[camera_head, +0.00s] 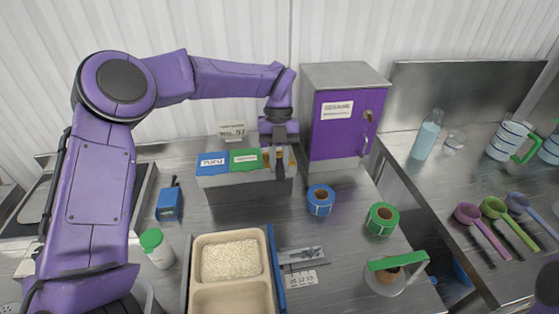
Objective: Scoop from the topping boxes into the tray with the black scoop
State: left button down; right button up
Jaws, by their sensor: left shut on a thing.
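The topping boxes (243,199) are a steel container at the back centre, with a blue label lid (212,166) and a green label lid (245,158). My left gripper (279,160) points down at the right-hand open section of the boxes. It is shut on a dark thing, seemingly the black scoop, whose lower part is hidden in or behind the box. The beige tray (231,286) lies at the front centre; its far compartment holds white rice and its near one looks empty. My right gripper is not in view.
A purple cabinet (340,125) stands right of the boxes. A green-capped jar (156,247) is left of the tray. Coloured scoops (494,208) and a bottle (427,135) are on the right counter.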

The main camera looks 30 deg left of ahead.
pick_arm(q)
jog(key=shift+w+a+r+p, duration=0.15)
jog(key=shift+w+a+p, duration=0.15)
jog(key=shift+w+p, duration=0.2)
jog(key=shift+r+t+p, duration=0.3)
jog(key=shift+r+p, duration=0.2)
jog(key=shift+r, duration=1.05)
notch_tip(320, 180, up, 5)
jog(key=p, duration=0.3)
jog(key=shift+f+p, duration=0.1)
jog(key=shift+p, duration=0.3)
